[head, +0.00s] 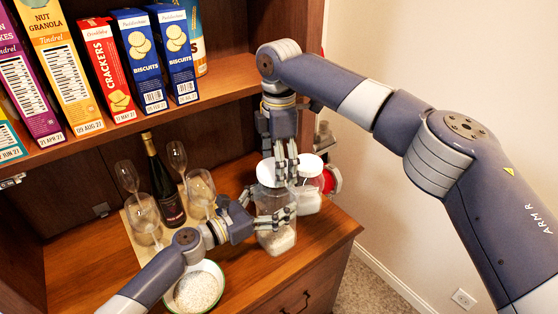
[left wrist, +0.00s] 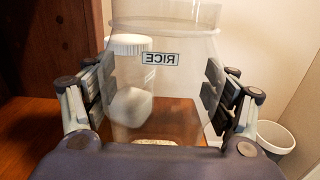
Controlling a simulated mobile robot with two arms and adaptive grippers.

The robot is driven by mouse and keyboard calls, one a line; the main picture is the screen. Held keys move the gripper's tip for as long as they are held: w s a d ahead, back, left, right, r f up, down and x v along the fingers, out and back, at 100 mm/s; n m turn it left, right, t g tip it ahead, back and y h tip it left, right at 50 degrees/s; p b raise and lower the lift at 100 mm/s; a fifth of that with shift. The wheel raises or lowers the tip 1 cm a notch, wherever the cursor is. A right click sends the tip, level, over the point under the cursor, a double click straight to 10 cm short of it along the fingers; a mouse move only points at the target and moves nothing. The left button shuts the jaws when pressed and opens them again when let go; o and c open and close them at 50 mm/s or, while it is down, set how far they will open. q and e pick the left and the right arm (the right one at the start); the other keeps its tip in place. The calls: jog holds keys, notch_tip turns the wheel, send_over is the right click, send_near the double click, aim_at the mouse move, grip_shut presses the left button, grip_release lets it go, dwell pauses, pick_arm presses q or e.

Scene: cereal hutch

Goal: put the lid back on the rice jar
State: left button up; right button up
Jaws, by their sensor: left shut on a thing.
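The rice jar (head: 275,241) is clear, stands upright on the wooden counter and has some white contents low inside. My left gripper (head: 275,212) is shut around its body. In the left wrist view the jar (left wrist: 190,70) fills the space between the fingers, and its RICE label reads backwards through the wall.
A second jar with a white lid (head: 310,166) stands close behind, with a red object (head: 329,181) beside it. A bowl of white grains (head: 196,291) is at the front. A dark bottle (head: 165,190) and several glasses stand at left. Boxes line the shelf above.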

jog(key=shift+f, duration=0.6)
jog(key=shift+f, duration=0.6)
